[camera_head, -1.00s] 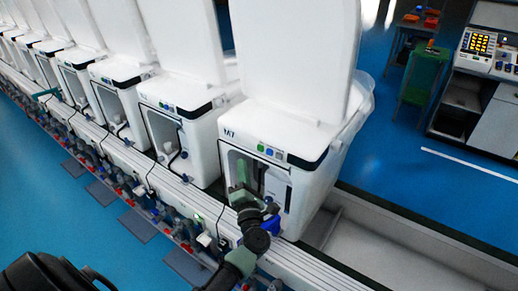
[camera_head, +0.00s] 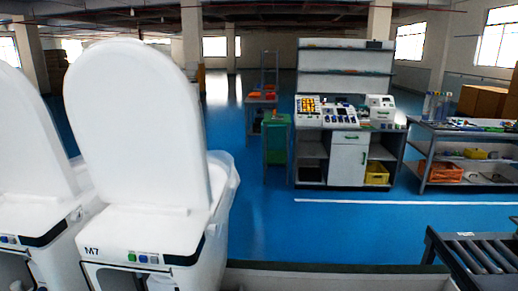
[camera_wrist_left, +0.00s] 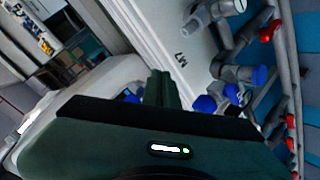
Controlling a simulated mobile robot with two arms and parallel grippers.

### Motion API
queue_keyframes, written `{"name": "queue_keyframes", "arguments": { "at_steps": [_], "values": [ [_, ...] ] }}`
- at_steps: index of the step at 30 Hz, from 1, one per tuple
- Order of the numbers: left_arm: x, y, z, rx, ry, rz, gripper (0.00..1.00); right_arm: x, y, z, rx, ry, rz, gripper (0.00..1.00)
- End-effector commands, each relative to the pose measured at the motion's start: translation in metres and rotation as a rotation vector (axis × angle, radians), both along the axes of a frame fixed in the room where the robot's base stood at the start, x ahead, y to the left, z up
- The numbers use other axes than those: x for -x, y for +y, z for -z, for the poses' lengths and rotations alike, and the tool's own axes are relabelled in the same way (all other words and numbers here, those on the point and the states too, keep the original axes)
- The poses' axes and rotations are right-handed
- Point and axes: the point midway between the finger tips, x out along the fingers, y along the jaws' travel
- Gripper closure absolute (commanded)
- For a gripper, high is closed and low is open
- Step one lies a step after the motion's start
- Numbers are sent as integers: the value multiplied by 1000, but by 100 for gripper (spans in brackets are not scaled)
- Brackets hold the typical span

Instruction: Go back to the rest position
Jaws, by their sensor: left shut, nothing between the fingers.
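My left gripper (camera_wrist_left: 163,90) shows in the left wrist view with its dark green fingers together and nothing between them. It points along the white rail marked M7 (camera_wrist_left: 172,40), and a pale toilet body lies to its left. I cannot tell whether the gripper touches anything. The head view shows neither gripper. In it, the toilet marked M7 (camera_head: 150,245) stands at the lower left with its white lid (camera_head: 140,120) upright. The lower front of this toilet is cut off by the frame.
Grey pipes with blue fittings (camera_wrist_left: 233,75) run close to the right of the left gripper. A second toilet (camera_head: 30,150) stands at the left edge. A control bench (camera_head: 345,150), a shelf table (camera_head: 470,150) and a roller conveyor (camera_head: 485,255) stand beyond. Blue floor (camera_head: 350,230) lies clear between.

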Motion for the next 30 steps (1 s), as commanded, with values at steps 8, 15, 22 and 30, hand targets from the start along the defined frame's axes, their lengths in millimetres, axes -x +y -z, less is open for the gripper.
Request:
{"name": "queue_keyframes", "arguments": {
  "at_steps": [8,15,22,30],
  "values": [
    [176,-13,130,-319,469,424,100,0,0,0,0,0,0,62],
    [316,0,178,-492,769,751,100,0,0,0,0,0,0,62],
    [368,10,187,-548,872,881,100,0,0,0,0,0,0,62],
    [369,10,187,-549,875,883,100,0,0,0,0,0,0,62]
  ]
}}
